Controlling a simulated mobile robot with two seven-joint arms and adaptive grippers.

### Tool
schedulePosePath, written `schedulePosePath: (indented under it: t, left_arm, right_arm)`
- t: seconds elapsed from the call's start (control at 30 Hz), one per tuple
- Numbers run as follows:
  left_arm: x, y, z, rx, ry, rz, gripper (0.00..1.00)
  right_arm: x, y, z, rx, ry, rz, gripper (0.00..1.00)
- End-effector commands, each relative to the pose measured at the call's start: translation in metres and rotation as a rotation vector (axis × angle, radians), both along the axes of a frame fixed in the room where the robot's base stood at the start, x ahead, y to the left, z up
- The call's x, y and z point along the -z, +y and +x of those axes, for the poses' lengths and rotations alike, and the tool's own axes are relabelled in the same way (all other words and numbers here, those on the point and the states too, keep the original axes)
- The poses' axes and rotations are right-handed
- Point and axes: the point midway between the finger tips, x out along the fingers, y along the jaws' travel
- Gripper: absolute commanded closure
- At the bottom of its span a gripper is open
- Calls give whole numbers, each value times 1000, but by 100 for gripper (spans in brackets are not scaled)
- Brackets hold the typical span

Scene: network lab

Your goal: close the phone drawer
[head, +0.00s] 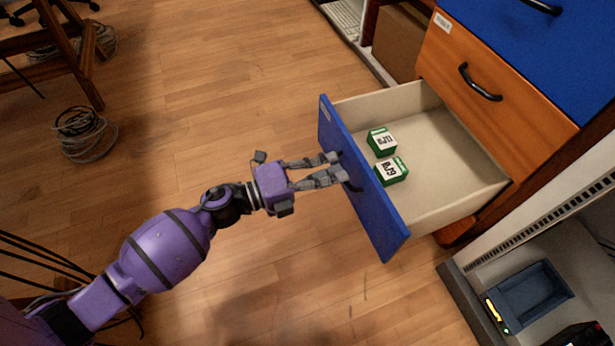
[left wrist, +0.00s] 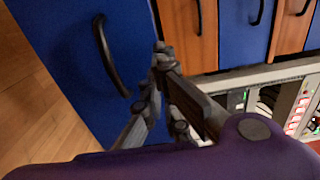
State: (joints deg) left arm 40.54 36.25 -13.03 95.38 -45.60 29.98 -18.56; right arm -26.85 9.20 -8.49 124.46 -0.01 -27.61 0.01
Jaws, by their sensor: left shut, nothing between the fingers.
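The open drawer (head: 445,150) sticks out of the cabinet to the left, with its blue front (head: 382,225) facing my left arm. Two green-and-white boxes lie in it, one further back (head: 382,142) and one nearer (head: 391,171). My left gripper (head: 338,168) is at the outer face of the blue front, by its dark handle, which the fingers partly hide in the head view. The left wrist view shows the fingers (left wrist: 163,58) shut and empty, right of the black handle (left wrist: 112,58). I cannot tell whether they touch the front. My right gripper is not in view.
A wooden drawer (head: 490,90) and a blue one (head: 535,35) are shut in the same cabinet. A light rack or shelf with a dark blue tray (head: 530,295) stands at the lower right. Coiled cable (head: 85,133) lies at the left. The floor between is clear.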

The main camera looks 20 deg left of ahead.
Motion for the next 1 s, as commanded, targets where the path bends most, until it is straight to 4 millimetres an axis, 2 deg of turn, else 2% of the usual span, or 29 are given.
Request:
schedulePosePath:
  t: [0.1, 0.3, 0.77, 1.0]
  left_arm:
    - [1, -16, 11, 2, -1, 0, 100]
    - [1, -29, 20, 1, 1, -1, 100]
    - [0, -31, 22, 1, 0, 0, 100]
    - [-1, -41, 29, 1, 0, -1, 100]
  right_arm:
    - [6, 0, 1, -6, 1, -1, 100]
    - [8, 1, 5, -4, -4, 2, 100]
    - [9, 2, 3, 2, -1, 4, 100]
    - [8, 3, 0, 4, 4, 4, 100]
